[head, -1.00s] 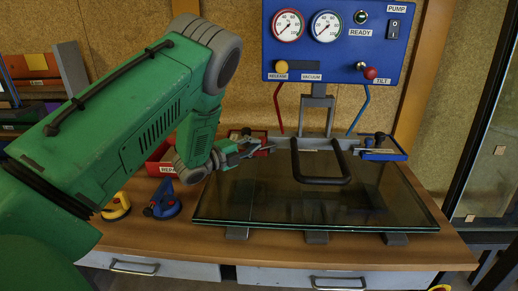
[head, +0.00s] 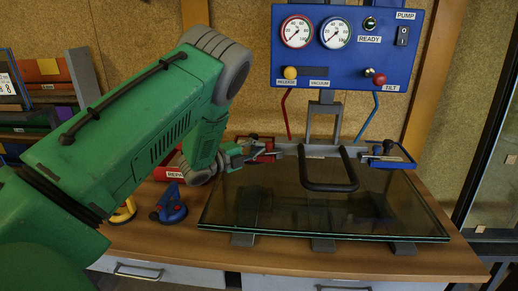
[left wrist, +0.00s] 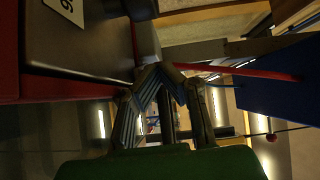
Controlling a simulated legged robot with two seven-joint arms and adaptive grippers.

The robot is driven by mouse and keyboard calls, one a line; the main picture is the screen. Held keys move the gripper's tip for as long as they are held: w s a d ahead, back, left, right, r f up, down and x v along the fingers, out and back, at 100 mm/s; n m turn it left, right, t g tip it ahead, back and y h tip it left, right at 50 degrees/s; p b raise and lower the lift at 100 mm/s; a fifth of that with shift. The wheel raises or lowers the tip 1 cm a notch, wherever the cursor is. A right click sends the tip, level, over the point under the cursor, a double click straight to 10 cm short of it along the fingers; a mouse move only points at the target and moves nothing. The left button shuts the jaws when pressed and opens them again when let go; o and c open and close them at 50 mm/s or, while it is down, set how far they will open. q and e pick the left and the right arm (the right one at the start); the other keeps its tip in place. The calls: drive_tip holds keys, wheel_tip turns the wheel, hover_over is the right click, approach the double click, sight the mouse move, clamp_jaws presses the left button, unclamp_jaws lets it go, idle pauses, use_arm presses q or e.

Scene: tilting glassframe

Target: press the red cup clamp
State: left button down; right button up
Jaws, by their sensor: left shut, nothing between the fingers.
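The red cup clamp (head: 268,141) sits at the back left corner of the glass pane (head: 240,205). It is partly hidden behind my left gripper (head: 262,153). The gripper is shut and empty, with its fingertips right at the clamp; I cannot tell whether they touch. In the left wrist view, the shut fingertips (left wrist: 162,70) lie beside a grey block with a labelled plate and red parts, likely the clamp (left wrist: 80,45). My right gripper is not in view.
A blue clamp (head: 388,154) sits at the back right corner of the glass. A black handle (head: 330,186) stands on the pane. Above is a blue panel (head: 350,65) with gauges and red and blue hoses. Blue (head: 169,204) and yellow (head: 123,210) suction cups stand left of the glass.

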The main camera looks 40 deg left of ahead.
use_arm(q)
drive_tip(key=shift+s+a, duration=0.1)
drive_tip(key=shift+s, duration=0.15)
drive_tip(key=v, duration=1.1)
drive_tip(key=shift+s, duration=0.2)
drive_tip(key=shift+a+f, duration=0.1)
